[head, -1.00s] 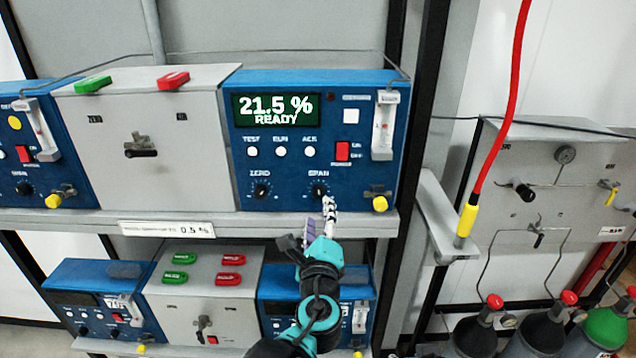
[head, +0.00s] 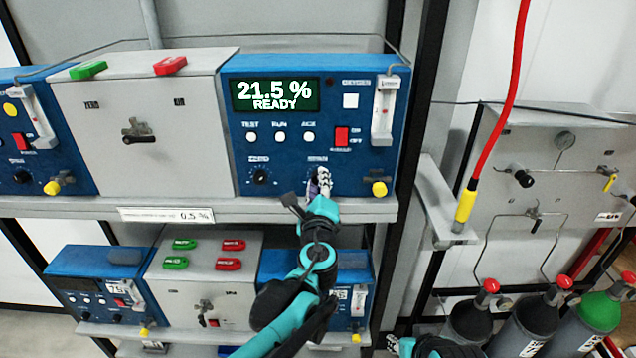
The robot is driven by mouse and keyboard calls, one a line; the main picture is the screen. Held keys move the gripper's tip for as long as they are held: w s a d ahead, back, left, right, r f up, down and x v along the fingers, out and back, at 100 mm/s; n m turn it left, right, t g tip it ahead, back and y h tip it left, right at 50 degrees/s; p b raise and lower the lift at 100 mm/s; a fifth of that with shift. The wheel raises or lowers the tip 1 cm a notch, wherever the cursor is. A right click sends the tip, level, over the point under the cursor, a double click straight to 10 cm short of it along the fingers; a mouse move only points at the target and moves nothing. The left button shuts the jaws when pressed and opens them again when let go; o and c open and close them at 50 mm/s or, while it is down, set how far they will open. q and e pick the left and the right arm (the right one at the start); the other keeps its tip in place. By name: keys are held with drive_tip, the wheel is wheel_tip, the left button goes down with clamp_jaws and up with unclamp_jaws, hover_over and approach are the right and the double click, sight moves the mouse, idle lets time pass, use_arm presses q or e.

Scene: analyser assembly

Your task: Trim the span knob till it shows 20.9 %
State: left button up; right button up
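The blue oxygen analyser (head: 232,150) stands on the upper shelf. Its green display (head: 276,95) reads 21.5 % and READY. The zero knob (head: 260,177) is black and shows at the lower left of its panel. The span knob is hidden behind my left gripper (head: 319,182), whose fingers are at the knob's place at the lower right of the panel. I cannot tell whether the fingers are closed on the knob.
A grey panel box (head: 150,110) with a black valve handle stands left of the analyser. A yellow knob (head: 379,188) is close right of my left gripper. The shelf edge (head: 270,211) runs just below. Gas cylinders (head: 530,325) stand at the lower right, with a red hose (head: 508,95) above.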

use_arm(q)
clamp_jaws()
drive_tip(key=n+b, duration=0.2)
drive_tip(key=n, duration=1)
idle(0.6)
drive_tip(key=o, duration=0.9)
unclamp_jaws()
drive_tip(key=shift+c, duration=0.2)
